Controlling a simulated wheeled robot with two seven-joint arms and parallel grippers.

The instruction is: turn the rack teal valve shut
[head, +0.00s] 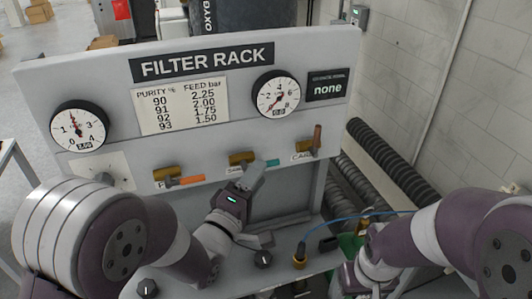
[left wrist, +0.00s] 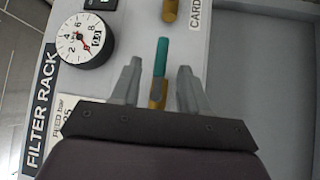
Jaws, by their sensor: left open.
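The teal valve (head: 266,163) is the middle of three valves on the filter rack panel. Its teal handle points right from its brass body, roughly in line with the pipe direction. My left gripper (head: 252,182) is at this valve, partly covering it in the head view. In the left wrist view, the teal handle (left wrist: 162,55) stands between the two open fingers of my left gripper (left wrist: 160,72), with a gap on each side. The brass body (left wrist: 158,93) lies deeper between the fingers. My right arm is at lower right; its fingers cannot be made out.
An orange-handled valve (head: 182,181) is to the left, with its handle sideways. A brown-handled valve (head: 316,140) to the right has its handle upright. Two gauges (head: 79,127) (head: 276,94) sit above. Black knobs (head: 262,259) and a blue hose (head: 335,219) are below.

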